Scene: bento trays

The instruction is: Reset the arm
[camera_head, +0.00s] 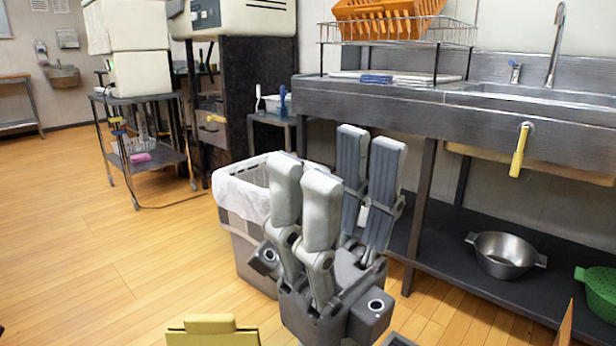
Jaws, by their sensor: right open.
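My right gripper (335,156) is in the middle of the head view, with its fingers pointing up and spread apart. It is open, and nothing shows between its fingers. Its dark base is low in the picture, in front of the bin and left of the steel counter's leg. No bento tray or food shows clearly in this view. My left gripper is not in view.
A lined waste bin (236,250) stands behind the gripper. A steel sink counter (400,105) with a lower shelf (450,290) is on the right; a metal colander (503,256) sits on that shelf. A yellow object (212,331) is at the bottom edge. Open wooden floor lies left.

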